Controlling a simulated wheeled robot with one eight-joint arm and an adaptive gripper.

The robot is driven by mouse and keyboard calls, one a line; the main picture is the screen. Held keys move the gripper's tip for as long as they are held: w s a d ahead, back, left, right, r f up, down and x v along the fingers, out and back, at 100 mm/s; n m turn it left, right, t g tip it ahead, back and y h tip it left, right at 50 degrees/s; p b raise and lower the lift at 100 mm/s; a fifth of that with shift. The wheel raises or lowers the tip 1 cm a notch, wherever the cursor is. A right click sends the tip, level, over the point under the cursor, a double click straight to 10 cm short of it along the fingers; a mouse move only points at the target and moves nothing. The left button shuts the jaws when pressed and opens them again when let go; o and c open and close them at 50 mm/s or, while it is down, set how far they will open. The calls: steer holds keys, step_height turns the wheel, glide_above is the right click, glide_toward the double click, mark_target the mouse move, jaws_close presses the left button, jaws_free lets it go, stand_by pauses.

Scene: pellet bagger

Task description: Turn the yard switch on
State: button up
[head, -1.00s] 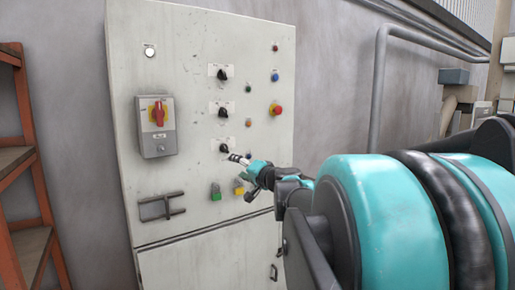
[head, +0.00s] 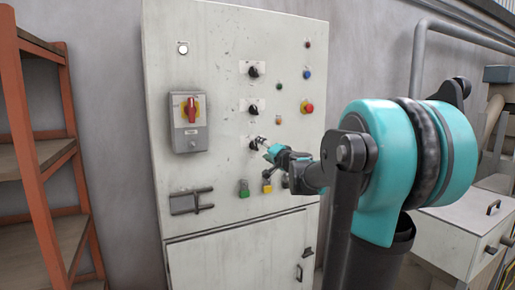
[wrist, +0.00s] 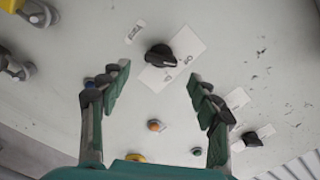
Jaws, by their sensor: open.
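Three black rotary knobs sit in a column on the grey cabinet (head: 230,35): a top knob (head: 254,71), a middle knob (head: 253,108) and a lowest knob (head: 253,145). Their labels are too small to read, so I cannot tell which is the yard switch. My gripper (head: 264,142) is at the lowest knob, partly covering it. In the wrist view my open gripper (wrist: 160,76) has its fingers spread either side of this knob (wrist: 160,55), which shows on its white label plate just beyond the fingertips. Touch is not visible.
A green button (head: 243,188) and yellow button (head: 267,186) sit below. A red emergency stop (head: 307,107) and small lamps are to the right. An orange shelf (head: 35,150) stands left.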

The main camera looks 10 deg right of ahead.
mark_target(254, 146)
steer(key=shift+x, duration=2.55)
steer(key=shift+c, duration=0.2)
steer(key=c, duration=1.1)
steer(key=shift+m, duration=0.4)
steer(key=m, duration=1.1)
steer(key=shift+f, duration=0.25)
